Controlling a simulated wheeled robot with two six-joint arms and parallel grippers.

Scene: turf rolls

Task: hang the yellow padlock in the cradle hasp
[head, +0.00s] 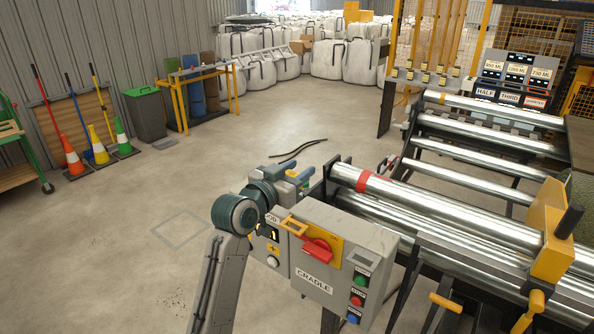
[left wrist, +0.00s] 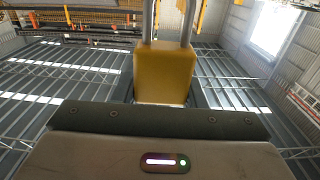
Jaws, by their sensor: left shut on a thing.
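The yellow padlock (left wrist: 165,75) is upright in the left wrist view, its body just beyond my gripper's dark front edge and its steel shackle reaching out of the top of the picture. My left gripper (head: 297,178) is shut on it, behind the top left of the grey cradle box (head: 355,236). The padlock is hard to make out in the head view. The box carries a red rotary handle (head: 317,250) on a yellow plate, with a yellow loop (head: 293,226) at its left. I cannot tell whether this loop is the hasp. My right gripper is not in view.
Steel rollers (head: 440,215) on a dark frame run behind and right of the box. A yellow block (head: 552,235) stands at their right end. Push buttons (head: 357,300) sit on the box's right side.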

